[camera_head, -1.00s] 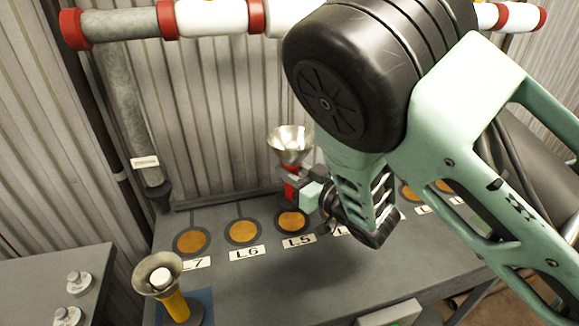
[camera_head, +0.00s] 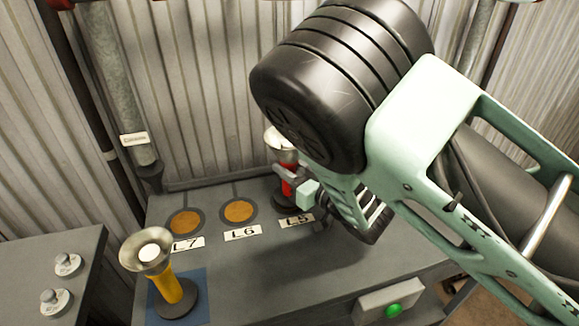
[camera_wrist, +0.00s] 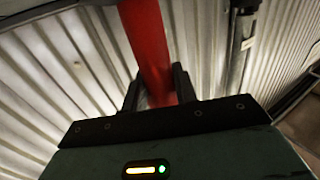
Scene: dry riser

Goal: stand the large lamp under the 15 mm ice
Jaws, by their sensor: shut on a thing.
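A red lamp (camera_head: 287,187) with a silvery bowl on top (camera_head: 281,147) is upright at the L5 place (camera_head: 296,220), in front of the corrugated wall. My gripper (camera_head: 288,177) is shut around its red body, which also shows between the fingers in the wrist view (camera_wrist: 147,45). The L5 disc is covered by the lamp's dark base; I cannot tell whether the base touches it. A yellow lamp (camera_head: 172,285) with a wider bowl stands on a blue mat (camera_head: 197,287) at the front left. The iced pipe is almost wholly out of view.
Orange discs at L7 (camera_head: 186,222) and L6 (camera_head: 239,211) are bare. A grey pipe (camera_head: 121,85) runs down the wall at left. A side bench (camera_head: 40,255) with knobs stands at left. A box with a green button (camera_head: 394,310) is at the front.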

